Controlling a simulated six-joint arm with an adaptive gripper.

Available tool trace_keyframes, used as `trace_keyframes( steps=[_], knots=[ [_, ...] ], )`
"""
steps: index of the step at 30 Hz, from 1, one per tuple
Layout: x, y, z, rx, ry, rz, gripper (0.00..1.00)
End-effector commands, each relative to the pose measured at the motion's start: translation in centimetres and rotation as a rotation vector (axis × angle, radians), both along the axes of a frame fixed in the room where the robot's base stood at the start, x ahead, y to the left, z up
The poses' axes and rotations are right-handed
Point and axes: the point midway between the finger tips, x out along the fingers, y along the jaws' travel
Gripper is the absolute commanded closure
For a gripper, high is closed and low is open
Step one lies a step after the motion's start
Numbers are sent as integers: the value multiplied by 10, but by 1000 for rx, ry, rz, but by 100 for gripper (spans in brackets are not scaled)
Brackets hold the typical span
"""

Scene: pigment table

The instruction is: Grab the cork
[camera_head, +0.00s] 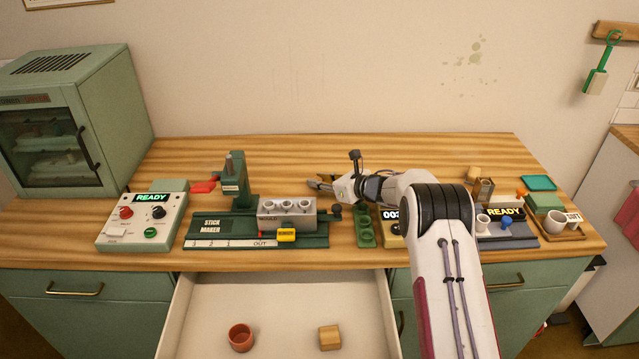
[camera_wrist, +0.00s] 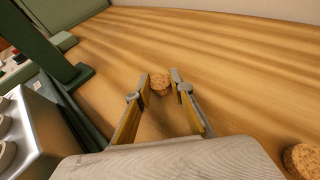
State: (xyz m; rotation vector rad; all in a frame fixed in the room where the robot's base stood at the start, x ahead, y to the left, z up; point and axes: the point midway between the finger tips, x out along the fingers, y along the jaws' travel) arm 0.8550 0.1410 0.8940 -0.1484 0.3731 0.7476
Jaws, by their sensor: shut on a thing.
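A small brown cork (camera_wrist: 160,85) sits between the two fingertips of my gripper (camera_wrist: 160,88) in the wrist view, over the wooden tabletop. My gripper is shut on this cork. In the head view my gripper (camera_head: 319,185) reaches left over the table, behind the grey mould block, and the held cork is too small to make out clearly. A second cork piece (camera_wrist: 302,160) lies on the table at the lower right of the wrist view, apart from my gripper.
The stick maker (camera_head: 215,225) with its metal mould (camera_head: 287,213) stands close in front of my gripper. Its green upright (camera_head: 236,180) is to the left. A green holder (camera_head: 365,228) is nearby. The drawer (camera_head: 283,300) below is open. The back tabletop is clear.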

Motion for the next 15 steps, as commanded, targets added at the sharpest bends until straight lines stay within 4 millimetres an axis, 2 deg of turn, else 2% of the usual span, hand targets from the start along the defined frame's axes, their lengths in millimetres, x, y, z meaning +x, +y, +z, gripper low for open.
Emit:
trace_keyframes(
  steps=[15],
  knots=[
    [0,0,69,-1,-3,1,84]
  ],
)
